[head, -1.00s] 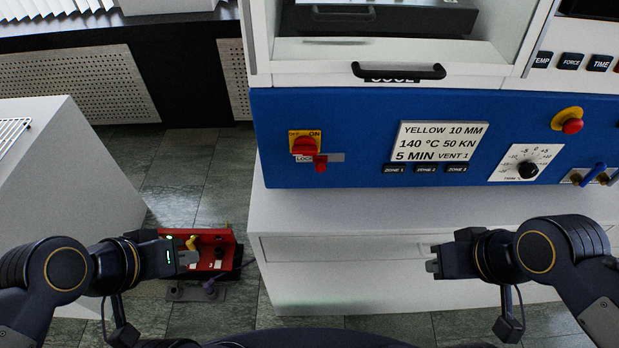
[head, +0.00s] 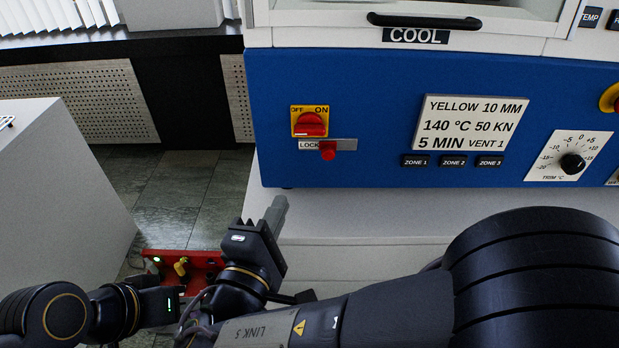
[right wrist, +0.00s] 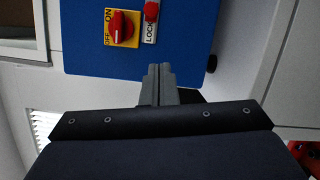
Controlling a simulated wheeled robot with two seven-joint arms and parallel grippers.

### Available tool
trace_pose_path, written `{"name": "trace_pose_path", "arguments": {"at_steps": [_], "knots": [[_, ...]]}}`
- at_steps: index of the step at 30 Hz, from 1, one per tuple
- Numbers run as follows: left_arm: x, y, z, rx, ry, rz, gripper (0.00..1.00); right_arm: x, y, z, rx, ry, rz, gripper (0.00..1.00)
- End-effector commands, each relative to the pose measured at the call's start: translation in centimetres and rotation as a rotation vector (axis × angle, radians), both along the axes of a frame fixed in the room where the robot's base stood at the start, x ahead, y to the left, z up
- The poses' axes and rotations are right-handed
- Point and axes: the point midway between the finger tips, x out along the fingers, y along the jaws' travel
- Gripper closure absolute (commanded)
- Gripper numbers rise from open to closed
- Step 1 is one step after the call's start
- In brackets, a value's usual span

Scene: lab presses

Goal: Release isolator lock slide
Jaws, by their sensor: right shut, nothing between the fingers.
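The lock slide is a red knob (head: 327,150) on a grey plate marked LOCK (head: 309,145), on the blue panel. It sits at the middle to right part of the plate. Just above it is the red isolator switch (head: 311,124) on a yellow OFF/ON plate. The knob (right wrist: 151,11) and switch (right wrist: 122,28) also show in the right wrist view, turned on their side. My right gripper (head: 277,212) is shut and empty, below and left of the knob and apart from it; its fingers (right wrist: 160,75) point toward the panel. My left gripper (head: 178,302) is low at the left, its fingers mostly hidden.
The blue panel (head: 380,85) carries a label card (head: 473,125), zone buttons and a trim dial (head: 572,163). A red box (head: 190,266) stands on the floor behind my arms. A white cabinet (head: 60,190) stands at left.

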Motion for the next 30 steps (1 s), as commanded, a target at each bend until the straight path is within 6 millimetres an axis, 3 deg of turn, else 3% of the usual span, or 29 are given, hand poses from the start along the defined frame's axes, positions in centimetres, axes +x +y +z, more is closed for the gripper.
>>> {"name": "trace_pose_path", "arguments": {"at_steps": [4, 17, 30], "knots": [[0.0, 0.0, -0.3, 0.0, 0.0, 0.0, 1.0, -0.7, 1.5, 0.0, -0.014, -0.042, 0.039, 1.0], [0.0, 0.0, -0.3, 0.0, 0.0, 0.0, 1.0, 0.2, 1.2, 0.1, -0.013, -0.04, 0.037, 1.0], [0.0, 0.0, -0.3, 0.0, 0.0, 0.0, 1.0, 8.7, -0.7, 0.5, -0.012, -0.039, 0.032, 1.0]]}}
